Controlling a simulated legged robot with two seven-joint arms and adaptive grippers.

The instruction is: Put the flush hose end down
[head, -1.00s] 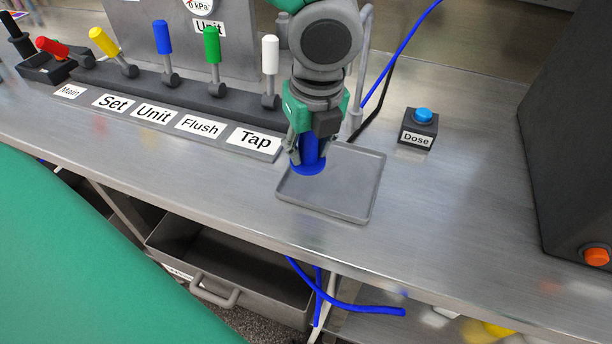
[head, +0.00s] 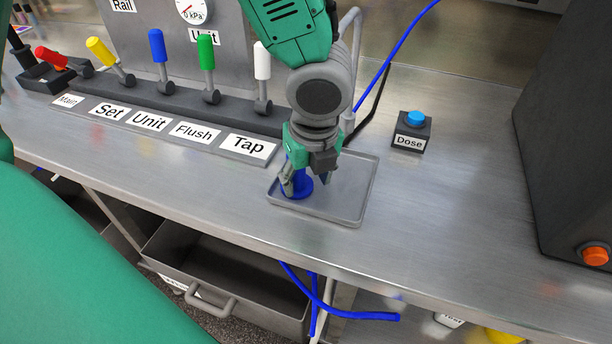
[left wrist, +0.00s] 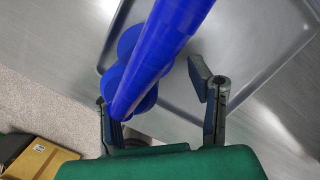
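The blue flush hose end (head: 299,188), a cylinder with a wide round flange, is at the left part of the grey tray (head: 352,212). It looks set down on the tray, though its contact is partly hidden. My left gripper (head: 307,178) is right over it with the fingers spread. In the left wrist view the blue hose end (left wrist: 160,55) runs between the fingers of my left gripper (left wrist: 155,92). A clear gap shows beside the right finger; the left finger is partly hidden behind the blue piece. My right gripper is not in view.
Behind the tray stands a bent grey tap pipe (head: 356,55). A Dose button box (head: 411,132) is to the right, and a dark housing (head: 570,130) beyond. Coloured levers (head: 206,70) line the back left. An open grey drawer (head: 225,270) and blue hose (head: 345,313) are below the bench.

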